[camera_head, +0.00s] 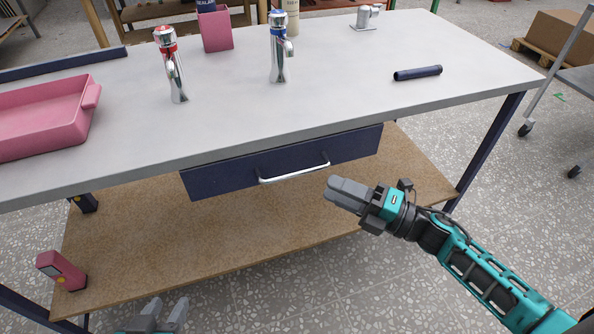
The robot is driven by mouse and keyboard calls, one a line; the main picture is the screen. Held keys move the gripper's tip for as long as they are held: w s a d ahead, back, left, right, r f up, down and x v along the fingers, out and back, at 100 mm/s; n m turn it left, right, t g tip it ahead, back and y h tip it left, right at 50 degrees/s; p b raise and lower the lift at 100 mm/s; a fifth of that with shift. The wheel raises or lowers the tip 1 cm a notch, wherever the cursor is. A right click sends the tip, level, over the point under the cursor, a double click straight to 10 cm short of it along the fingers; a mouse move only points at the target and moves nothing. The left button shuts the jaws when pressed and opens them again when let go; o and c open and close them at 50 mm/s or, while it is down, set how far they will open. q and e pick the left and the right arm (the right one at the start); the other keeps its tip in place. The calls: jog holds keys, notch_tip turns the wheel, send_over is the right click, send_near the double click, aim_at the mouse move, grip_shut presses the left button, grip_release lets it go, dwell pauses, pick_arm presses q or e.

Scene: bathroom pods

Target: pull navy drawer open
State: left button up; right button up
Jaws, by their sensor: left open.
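The navy drawer (228,174) hangs under the front edge of the grey worktop. Its front looks flush below the edge, with a silver bar handle (295,174) across the middle. My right gripper (340,190) is just right of the handle's right end and a little below it in the picture, apparently not holding it. Its two grey fingers overlap from this angle, so the gap between them is unclear. My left gripper (165,309) is open and empty at the bottom edge, below and left of the drawer; its body is mostly cut off.
The worktop (340,90) carries a pink tray (45,120), two taps (172,70) (279,55), a pink container (215,30) and a dark tube (418,72). A wooden lower shelf (230,230) lies under the drawer, with a pink device (62,270) at left. A table leg (487,145) stands right.

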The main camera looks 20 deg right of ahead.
aim_at(299, 171)
jog(key=x, duration=0.8)
jog(key=shift+w+a, duration=0.25)
jog(key=shift+w, duration=0.05)
grip_shut()
